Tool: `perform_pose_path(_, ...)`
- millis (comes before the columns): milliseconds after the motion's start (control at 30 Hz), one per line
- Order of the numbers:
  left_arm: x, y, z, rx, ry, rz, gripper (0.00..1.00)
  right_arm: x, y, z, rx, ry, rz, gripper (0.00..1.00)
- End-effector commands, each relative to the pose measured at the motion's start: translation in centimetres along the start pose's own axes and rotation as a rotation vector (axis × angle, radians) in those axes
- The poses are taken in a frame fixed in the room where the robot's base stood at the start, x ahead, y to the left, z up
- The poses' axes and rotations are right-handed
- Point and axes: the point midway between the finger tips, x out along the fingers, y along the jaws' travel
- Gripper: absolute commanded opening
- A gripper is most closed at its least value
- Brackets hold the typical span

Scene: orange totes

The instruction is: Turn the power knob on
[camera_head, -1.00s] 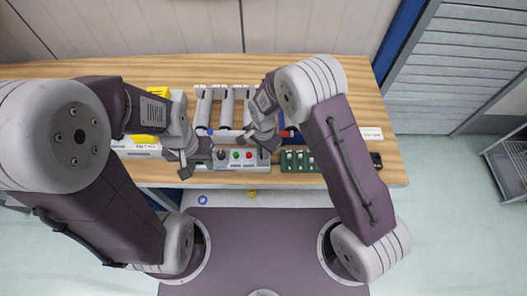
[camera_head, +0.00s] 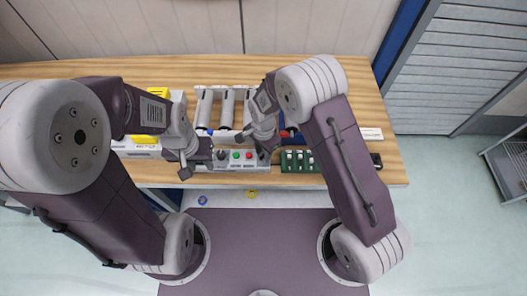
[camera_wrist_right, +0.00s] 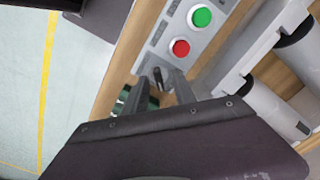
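My right gripper (camera_head: 264,152) is over the panel's right end. In the right wrist view its two dark fingers (camera_wrist_right: 160,76) stand apart beyond the red button (camera_wrist_right: 180,48), with a small dark knob-like part (camera_wrist_right: 157,75) between them; contact is unclear. The green button (camera_wrist_right: 202,17) shows farther up. My left gripper (camera_head: 196,163) is at the panel's left end, fingers apart.
Grey rollers (camera_head: 228,108) lie behind the panel. A green block with white parts (camera_head: 298,160) stands right of it, and a yellow item (camera_head: 153,114) lies at left. A blue ring (camera_head: 202,200) and a yellow ring (camera_head: 251,194) show below the table edge.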

Motion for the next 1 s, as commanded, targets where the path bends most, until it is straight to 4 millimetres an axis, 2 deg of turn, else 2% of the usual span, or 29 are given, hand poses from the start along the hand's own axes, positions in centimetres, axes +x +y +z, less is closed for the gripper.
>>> perform_pose_path(267,0.2,0.0,0.0,0.0,0.0,0.0,0.36,-0.5,0.1,0.0,-0.001,-0.001,0.002,0.32)
perform_pose_path(500,1.3,0.0,0.1,0.0,0.0,0.0,0.36,-5.5,-0.1,0.0,-0.001,0.001,-0.004,0.32)
perform_pose_path(700,1.6,0.0,0.2,0.0,0.0,0.0,0.36,-8.6,0.0,0.0,-0.001,0.0,-0.001,0.32)
perform_pose_path(1000,1.5,0.0,0.2,0.0,0.0,0.0,0.36,-9.0,0.1,0.0,-0.001,0.0,0.002,0.32)
